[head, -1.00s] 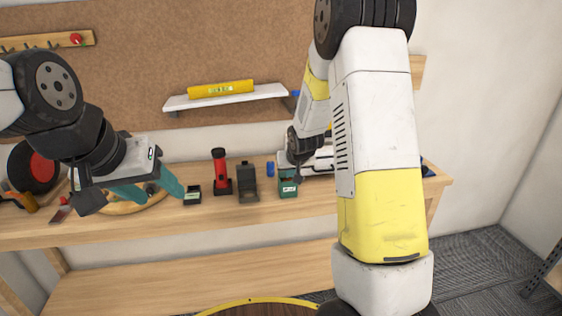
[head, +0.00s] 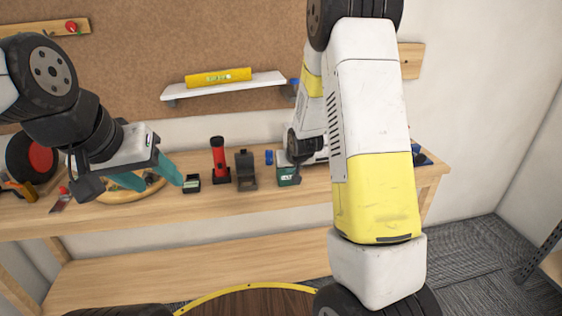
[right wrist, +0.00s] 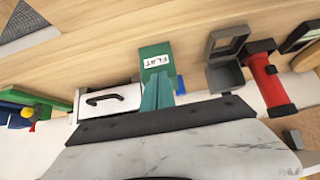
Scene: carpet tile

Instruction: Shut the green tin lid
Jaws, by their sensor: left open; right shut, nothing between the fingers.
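The green tin (head: 288,178) stands on the workbench right of the grey open case, partly behind my right arm. In the right wrist view the green tin (right wrist: 155,50) shows a white label. Its lid looks lowered, but I cannot tell whether it is fully shut. My right gripper (right wrist: 158,92) is shut and empty, its teal fingertips at the tin, touching or nearly so; in the head view its fingers are mostly hidden. My left gripper (head: 158,178) is open and empty above the left part of the bench, away from the tin.
Along the bench (head: 230,205) stand a small dark tin (head: 191,184), a red flashlight (head: 220,160), a grey case (head: 245,171) with its lid up and a blue item (head: 268,157). A white toolbox with a black handle (right wrist: 108,98) is beside the green tin. The bench front is clear.

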